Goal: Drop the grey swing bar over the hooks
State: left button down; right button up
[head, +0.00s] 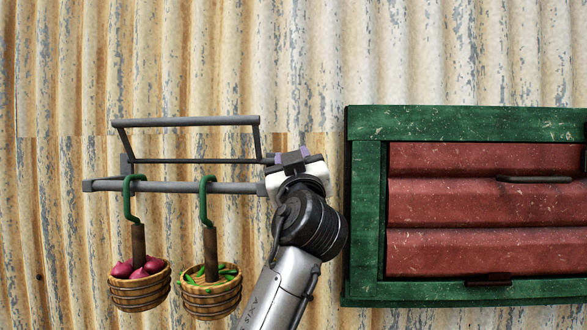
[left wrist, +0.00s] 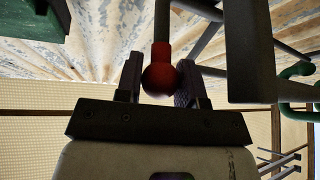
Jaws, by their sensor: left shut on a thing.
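The grey swing bar (head: 187,122) is a rectangular frame tilted up above the grey rail (head: 165,186), with its long side on top, apart from the hooks. Two green hooks (head: 130,188) (head: 207,195) hang over the rail. My left gripper (head: 290,157) is at the right end of the bar's frame. In the left wrist view its fingers (left wrist: 160,78) are shut on a red ball knob (left wrist: 160,72) on a grey rod. The knob is hidden in the head view. My right gripper is not in view.
A basket of purple vegetables (head: 139,293) and a basket of green pods (head: 211,299) hang from the hooks. A corrugated wall (head: 60,70) stands behind. A green-framed red shutter (head: 480,122) is on the right. Space above the bar is clear.

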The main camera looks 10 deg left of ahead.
pick_arm(q)
jog(key=shift+f+t+b, duration=0.35)
jog(key=shift+f+t, duration=0.05)
jog(key=shift+t, duration=0.1)
jog(key=shift+n+y, duration=0.3)
jog(key=c, duration=0.8)
grip_release()
jog(key=shift+o, duration=0.2)
jog(key=shift+f, duration=0.1)
jog(key=shift+a, duration=0.1)
